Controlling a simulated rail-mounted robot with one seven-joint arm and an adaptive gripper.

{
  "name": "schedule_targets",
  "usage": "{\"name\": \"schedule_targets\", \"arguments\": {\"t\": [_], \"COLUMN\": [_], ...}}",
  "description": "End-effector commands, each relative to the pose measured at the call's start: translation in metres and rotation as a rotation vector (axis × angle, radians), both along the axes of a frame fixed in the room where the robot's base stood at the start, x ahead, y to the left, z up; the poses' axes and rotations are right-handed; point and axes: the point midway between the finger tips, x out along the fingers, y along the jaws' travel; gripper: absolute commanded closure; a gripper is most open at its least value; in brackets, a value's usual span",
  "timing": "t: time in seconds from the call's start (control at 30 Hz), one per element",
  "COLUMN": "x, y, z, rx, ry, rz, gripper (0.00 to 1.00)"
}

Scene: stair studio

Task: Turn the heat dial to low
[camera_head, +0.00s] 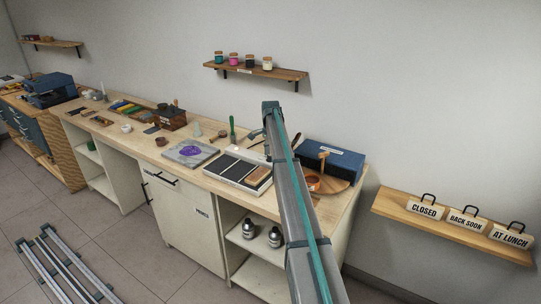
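I cannot make out a heat dial in this view. A dark blue machine (50,91) stands on the far-left bench, too small to show any dial clearly. A long blue box (337,160) with a small white label lies at the back right of the main bench; no dial shows on it. My arm rises from the bottom centre across the right part of the bench, up to about the height of the wall shelf. It hides part of the bench behind it. I cannot make out my gripper or its fingers.
A right-hand wall shelf (455,227) holds signs. Metal rails (66,265) lie on the floor at lower left.

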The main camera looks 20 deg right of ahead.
Motion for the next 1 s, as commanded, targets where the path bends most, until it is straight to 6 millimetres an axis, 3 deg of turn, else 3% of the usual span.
{"name": "schedule_targets", "arguments": {"t": [0.3,0.47,1.0], "x": [0.0,0.0,0.001], "y": [0.0,0.0,0.0], "z": [0.0,0.01,0.102], "rx": [0.001,0.0,0.0], "ry": [0.001,0.0,0.0], "rz": [0.001,0.001,0.0], "gripper": [0.38,0.38,0.38]}}
